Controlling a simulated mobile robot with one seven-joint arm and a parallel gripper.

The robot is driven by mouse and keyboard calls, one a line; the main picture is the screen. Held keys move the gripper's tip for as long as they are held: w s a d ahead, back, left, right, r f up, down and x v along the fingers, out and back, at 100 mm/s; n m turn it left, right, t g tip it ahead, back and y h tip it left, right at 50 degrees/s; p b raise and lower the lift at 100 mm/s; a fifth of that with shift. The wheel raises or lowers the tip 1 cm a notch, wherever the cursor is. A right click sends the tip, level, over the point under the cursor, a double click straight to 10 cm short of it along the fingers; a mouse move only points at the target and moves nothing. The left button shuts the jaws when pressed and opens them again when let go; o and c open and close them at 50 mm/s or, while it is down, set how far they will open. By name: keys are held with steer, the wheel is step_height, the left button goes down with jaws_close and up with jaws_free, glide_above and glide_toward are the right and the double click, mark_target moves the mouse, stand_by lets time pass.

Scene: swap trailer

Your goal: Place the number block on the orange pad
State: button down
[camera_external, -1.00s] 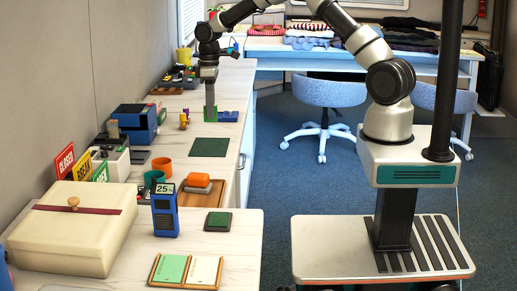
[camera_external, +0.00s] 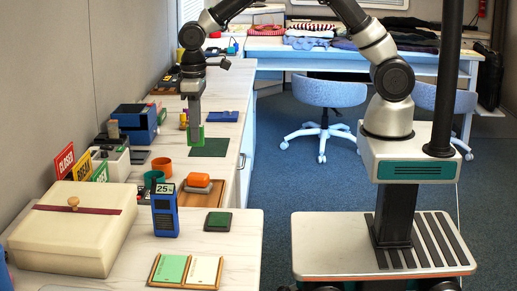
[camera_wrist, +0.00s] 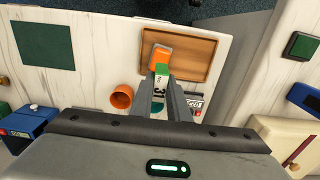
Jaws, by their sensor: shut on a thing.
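My gripper (camera_external: 195,122) is shut on the number block, a green and white block (camera_wrist: 161,72) with dark figures on its white face. In the external view the block shows as a green piece (camera_external: 201,132) at the fingertips, above the counter near the dark green mat (camera_external: 210,147). In the wrist view the gripper (camera_wrist: 164,84) holds it in front of an orange piece (camera_wrist: 157,52) with grey beside it, on a brown tray (camera_wrist: 205,55). The external view shows this orange piece (camera_external: 199,180) as rounded, on a grey base. I cannot make out a separate flat orange pad.
An orange cup (camera_external: 161,165) and a teal cup (camera_external: 153,179) stand left of the tray. A blue upright device (camera_external: 164,212), a green-topped pad (camera_external: 218,221) and a cream box (camera_external: 75,235) are nearer the camera. Several signs stand at the wall.

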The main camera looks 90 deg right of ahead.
step_height(320, 180, down, 8)
steer(key=shift+f+b, duration=0.2)
steer(key=shift+b, duration=0.2)
steer(key=shift+f, duration=0.1)
steer(key=c, duration=1.7)
jaws_free()
